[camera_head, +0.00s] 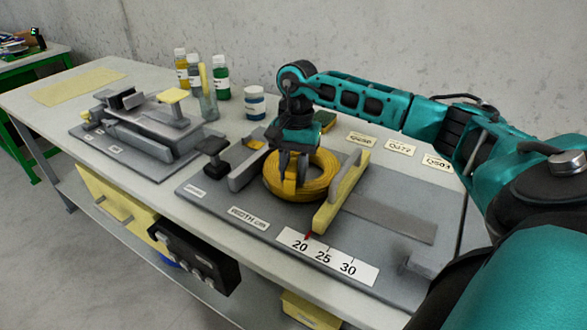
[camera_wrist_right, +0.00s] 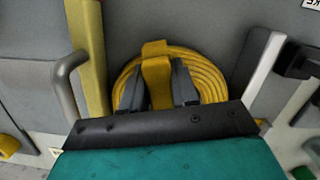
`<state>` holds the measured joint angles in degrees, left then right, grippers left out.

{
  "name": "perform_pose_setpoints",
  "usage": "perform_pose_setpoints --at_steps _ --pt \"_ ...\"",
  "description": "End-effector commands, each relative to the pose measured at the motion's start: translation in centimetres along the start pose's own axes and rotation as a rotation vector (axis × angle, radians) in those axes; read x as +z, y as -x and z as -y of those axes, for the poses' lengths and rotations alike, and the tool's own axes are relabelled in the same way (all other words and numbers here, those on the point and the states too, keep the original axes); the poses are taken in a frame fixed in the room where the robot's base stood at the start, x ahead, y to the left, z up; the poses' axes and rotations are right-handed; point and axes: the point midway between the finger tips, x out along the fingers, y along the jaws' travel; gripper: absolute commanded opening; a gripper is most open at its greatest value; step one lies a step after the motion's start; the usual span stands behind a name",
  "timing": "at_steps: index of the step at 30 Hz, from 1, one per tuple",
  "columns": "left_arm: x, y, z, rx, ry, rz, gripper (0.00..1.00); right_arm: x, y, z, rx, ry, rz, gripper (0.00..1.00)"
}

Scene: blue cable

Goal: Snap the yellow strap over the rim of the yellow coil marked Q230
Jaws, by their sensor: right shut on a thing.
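The yellow coil (camera_head: 318,178) lies flat on the grey fixture plate, and it also shows in the right wrist view (camera_wrist_right: 208,75). My right gripper (camera_head: 290,184) points down at the coil's near left side. Its two fingers (camera_wrist_right: 158,88) are shut on the yellow strap (camera_wrist_right: 156,72), which spans the coil's band in the wrist view. In the head view the strap (camera_head: 290,187) shows between the fingertips. I cannot tell whether the strap is snapped on the rim. No Q230 mark is readable on the coil. My left gripper is not in view.
A yellow bar (camera_head: 340,195) with a grey handle stands right of the coil, and a grey block (camera_head: 247,171) stands left. A scale (camera_head: 326,256) reads 20, 25, 30. Label cards (camera_head: 400,147) lie behind. Bottles (camera_head: 221,78) stand at the back. Another fixture (camera_head: 150,130) is at left.

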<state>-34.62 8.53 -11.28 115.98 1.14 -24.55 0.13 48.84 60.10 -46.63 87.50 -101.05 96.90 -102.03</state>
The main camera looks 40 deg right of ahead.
Motion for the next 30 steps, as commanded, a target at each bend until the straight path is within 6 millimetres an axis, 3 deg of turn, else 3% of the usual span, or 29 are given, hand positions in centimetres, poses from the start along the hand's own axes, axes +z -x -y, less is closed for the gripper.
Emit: perform_pose_setpoints --at_steps 27,28,30 --pt "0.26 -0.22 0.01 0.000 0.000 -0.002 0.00 -0.10 -0.50 -0.01 0.000 0.000 0.000 0.02" --pt "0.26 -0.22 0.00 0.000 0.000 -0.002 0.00 -0.10 -0.50 -0.01 0.000 0.000 0.000 0.32" --pt "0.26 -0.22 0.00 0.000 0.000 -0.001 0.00 -0.10 -0.50 -0.01 0.000 0.000 0.000 0.37"
